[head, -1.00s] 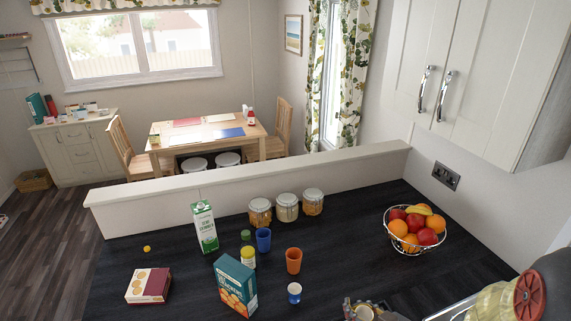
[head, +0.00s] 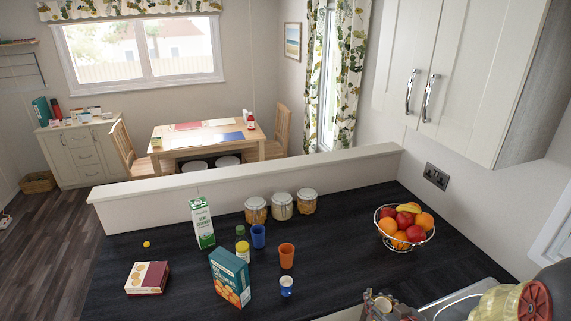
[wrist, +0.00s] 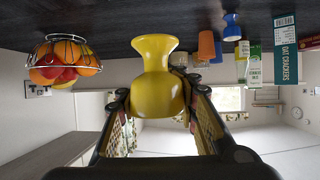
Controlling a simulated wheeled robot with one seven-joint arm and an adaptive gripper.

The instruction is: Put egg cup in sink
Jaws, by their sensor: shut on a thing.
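A yellow egg cup (wrist: 157,80) is between the two fingers of my gripper (wrist: 158,95) in the wrist view, which looks upside down. The fingers are shut on its rounded part, and its narrower stem and flared end point away from the palm. In the head view my gripper (head: 388,306) is at the bottom edge, over the near part of the counter, and the cup is hard to make out there. The sink is not clearly in view; a pale metal edge shows beside my arm at the bottom right.
Bare counter lies between the cups and fruit bowl.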

